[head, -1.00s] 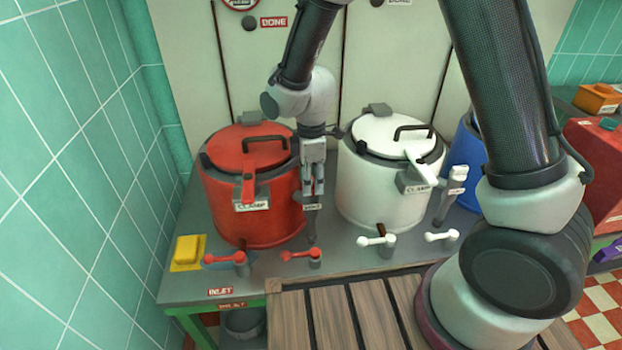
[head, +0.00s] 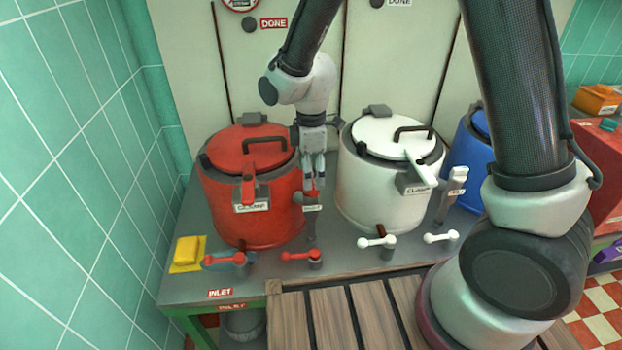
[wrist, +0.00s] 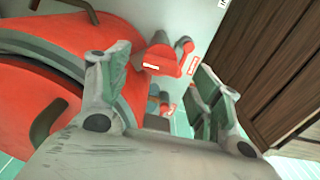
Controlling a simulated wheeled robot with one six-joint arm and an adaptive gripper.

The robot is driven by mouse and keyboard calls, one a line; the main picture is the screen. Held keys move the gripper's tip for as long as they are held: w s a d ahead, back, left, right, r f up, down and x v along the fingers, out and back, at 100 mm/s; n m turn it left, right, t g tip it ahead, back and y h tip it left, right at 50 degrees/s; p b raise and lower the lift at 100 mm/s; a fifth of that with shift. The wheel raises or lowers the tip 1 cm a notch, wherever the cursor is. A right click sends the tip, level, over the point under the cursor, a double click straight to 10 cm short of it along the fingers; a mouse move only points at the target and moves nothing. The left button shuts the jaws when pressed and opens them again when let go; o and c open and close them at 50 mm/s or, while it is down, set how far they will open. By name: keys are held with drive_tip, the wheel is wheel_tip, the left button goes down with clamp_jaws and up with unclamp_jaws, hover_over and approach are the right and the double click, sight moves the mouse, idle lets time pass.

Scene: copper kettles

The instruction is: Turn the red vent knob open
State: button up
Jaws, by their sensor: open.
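The red vent knob (head: 308,197) sits on a grey post (head: 312,228) at the right side of the red kettle (head: 252,205). A small white label is beside it. My gripper (head: 313,180) points down over the knob in the head view, with its jaws open and its fingertips close to the knob's top. The fingers partly cover the knob, so contact and its exact turn cannot be told. In the wrist view my open gripper (wrist: 163,95) has a gap between its fingers. A red part with a label (wrist: 164,58) shows beyond that gap; I cannot tell surely which part it is.
A white kettle (head: 372,195) stands close on the right. The red clamp (head: 249,187) is on the red kettle's front. Two red valve levers (head: 300,256) and a yellow sponge-like block (head: 188,252) are on the grey bench. A tiled wall (head: 70,170) bounds the left.

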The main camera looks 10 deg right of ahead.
wheel_tip(320, 180, up, 9)
idle(0.5)
drive_tip(key=s+d+r+m+t, duration=0.1)
drive_tip(key=s+d+r+m, duration=0.4)
drive_tip(key=d, duration=0.4)
drive_tip(key=s+d+r+m+t, duration=0.2)
drive_tip(key=s+d+r+m, duration=0.2)
drive_tip(key=s+d+m, duration=0.3)
drive_tip(key=s+d+r+m+t, duration=0.1)
drive_tip(key=s+d+r+m, duration=0.4)
drive_tip(key=d, duration=0.6)
drive_tip(key=shift+s+d+r+m, duration=0.35)
drive_tip(key=shift+s+m, duration=0.25)
drive_tip(key=shift+s, duration=0.2)
